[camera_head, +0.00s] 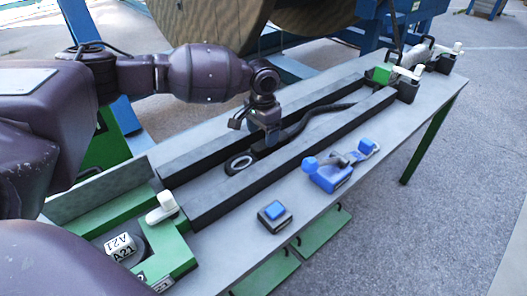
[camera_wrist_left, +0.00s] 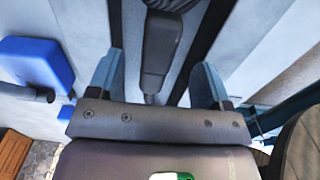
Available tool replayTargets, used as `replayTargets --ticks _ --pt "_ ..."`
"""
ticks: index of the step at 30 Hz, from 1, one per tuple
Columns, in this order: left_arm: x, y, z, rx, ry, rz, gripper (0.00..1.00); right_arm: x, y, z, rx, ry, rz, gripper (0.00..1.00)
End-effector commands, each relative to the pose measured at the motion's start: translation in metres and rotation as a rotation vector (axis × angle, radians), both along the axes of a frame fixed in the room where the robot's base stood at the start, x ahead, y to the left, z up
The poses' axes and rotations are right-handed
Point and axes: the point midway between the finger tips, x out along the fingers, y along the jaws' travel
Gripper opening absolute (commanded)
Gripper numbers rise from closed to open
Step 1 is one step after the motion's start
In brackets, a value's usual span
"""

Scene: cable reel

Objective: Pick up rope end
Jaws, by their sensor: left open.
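The black rope (camera_head: 318,119) lies in the trough between the two dark rails on the table. Its near end passes under my left gripper (camera_head: 266,132), which hangs over the trough pointing down. In the left wrist view, the dark rope end (camera_wrist_left: 160,48) is a thick block with a thin tip, lying between the two spread fingers of my left gripper (camera_wrist_left: 157,75). Gaps show on both sides of it. My right gripper is not in view.
Dark rails (camera_head: 285,152) border the trough. A blue tool (camera_head: 333,172) and a small blue-topped box (camera_head: 274,214) stand on the right of the table (camera_head: 350,205). A large reel (camera_head: 225,30) stands behind.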

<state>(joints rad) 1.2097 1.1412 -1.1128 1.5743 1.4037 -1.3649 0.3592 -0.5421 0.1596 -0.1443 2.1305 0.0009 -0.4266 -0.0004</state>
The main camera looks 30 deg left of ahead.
Motion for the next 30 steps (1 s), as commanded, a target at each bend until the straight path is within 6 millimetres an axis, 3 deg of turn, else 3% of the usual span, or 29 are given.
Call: replayTargets --ticks 5,13,21,23,30 --pt "0.0 0.0 -0.012 0.002 0.002 -0.001 0.72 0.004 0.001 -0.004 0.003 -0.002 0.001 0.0" --pt "-0.002 0.001 -0.049 0.001 0.003 0.0 0.72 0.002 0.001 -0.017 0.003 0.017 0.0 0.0" --pt "-0.001 0.001 -0.05 0.001 -0.004 0.001 0.72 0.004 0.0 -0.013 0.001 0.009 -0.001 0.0" --pt "-0.001 0.001 -0.05 0.001 -0.004 0.001 0.66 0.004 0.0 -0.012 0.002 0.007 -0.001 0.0" --pt "-0.001 0.001 -0.05 0.0 -0.003 0.001 0.29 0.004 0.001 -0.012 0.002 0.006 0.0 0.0"
